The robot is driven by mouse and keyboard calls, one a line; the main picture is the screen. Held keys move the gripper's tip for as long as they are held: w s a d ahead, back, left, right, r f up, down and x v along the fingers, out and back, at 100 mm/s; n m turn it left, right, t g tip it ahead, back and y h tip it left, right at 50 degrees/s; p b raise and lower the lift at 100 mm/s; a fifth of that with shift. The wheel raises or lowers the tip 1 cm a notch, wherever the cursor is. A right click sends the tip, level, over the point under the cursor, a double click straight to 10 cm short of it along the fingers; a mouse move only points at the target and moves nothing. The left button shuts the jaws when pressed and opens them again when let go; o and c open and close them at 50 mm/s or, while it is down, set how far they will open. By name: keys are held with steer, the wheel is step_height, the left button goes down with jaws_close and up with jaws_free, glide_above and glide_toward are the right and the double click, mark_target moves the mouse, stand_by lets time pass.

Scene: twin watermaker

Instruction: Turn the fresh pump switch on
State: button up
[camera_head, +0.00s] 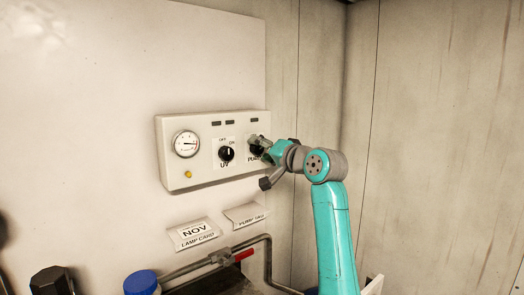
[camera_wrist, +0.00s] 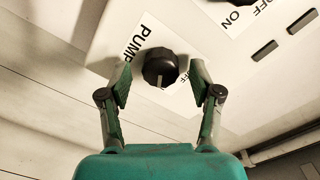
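The pump switch is a black round knob (camera_wrist: 160,67) on a white panel, beside a label reading PUMP (camera_wrist: 135,45). Its pale pointer mark faces the palm side in the wrist view. In the head view, my gripper (camera_head: 262,147) is at the right end of the panel and covers much of the pump knob (camera_head: 254,152). In the wrist view, my gripper (camera_wrist: 161,66) is open, with one finger on each side of the knob. Gaps show between the knob and both fingers. The label beyond the knob is partly hidden by the right finger.
The control box (camera_head: 180,125) also carries a gauge (camera_head: 186,144), a UV knob (camera_head: 226,153) left of the pump knob and a yellow button (camera_head: 188,174). Cards (camera_head: 194,234), a pipe with a red handle (camera_head: 243,255) and a blue cap (camera_head: 140,283) are below.

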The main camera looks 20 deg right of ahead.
steer(key=shift+s, duration=0.1)
steer(key=v, duration=1.2)
